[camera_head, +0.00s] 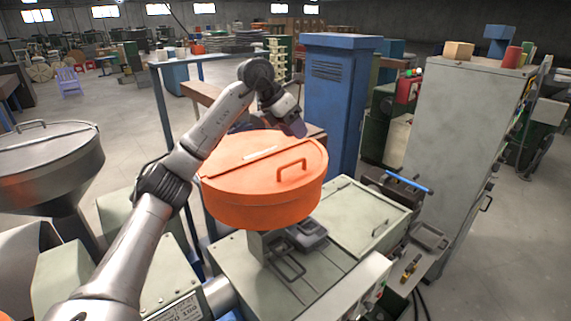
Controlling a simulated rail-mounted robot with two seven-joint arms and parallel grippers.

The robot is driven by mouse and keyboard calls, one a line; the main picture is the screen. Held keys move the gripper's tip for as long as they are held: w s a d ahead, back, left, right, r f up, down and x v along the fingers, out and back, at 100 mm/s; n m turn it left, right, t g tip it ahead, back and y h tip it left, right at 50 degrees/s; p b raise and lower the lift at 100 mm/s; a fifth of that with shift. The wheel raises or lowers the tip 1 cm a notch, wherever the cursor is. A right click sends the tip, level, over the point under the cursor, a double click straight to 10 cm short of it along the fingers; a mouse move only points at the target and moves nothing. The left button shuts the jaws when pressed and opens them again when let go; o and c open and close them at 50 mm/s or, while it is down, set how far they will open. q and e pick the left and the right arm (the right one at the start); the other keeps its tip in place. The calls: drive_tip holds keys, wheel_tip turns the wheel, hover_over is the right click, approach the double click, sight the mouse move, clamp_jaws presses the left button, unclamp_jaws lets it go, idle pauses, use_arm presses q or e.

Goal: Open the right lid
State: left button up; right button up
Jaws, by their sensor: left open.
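A round orange hopper (258,208) stands in the middle, with a flat orange lid (240,171) lying shut on top. A seam crosses this lid, and an orange loop handle (292,169) stands on its front right part. My left gripper (293,126) is over the far edge of the lid, behind the handle and apart from it. It is open, and I see nothing held in it; its fingertips are small and partly hidden. A grey hopper (45,165) at the left also has a shut lid with a handle. My right gripper is not in view.
The orange hopper stands on a pale green machine (345,215). A tall blue cabinet (338,100) stands close behind it, and a large grey-green cabinet (450,140) is at the right. The air above the front of the orange lid is clear.

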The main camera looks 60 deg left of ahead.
use_arm(q)
drive_tip(key=s+a+n+g+y, duration=0.1)
drive_tip(key=s+a+n, duration=0.1)
drive_tip(key=s+a, duration=0.35)
drive_tip(key=x, duration=1.2)
drive_tip(key=shift+w+a, duration=0.1)
drive_tip(key=shift+w, duration=0.15)
drive_tip(key=shift+c, duration=0.4)
clamp_jaws()
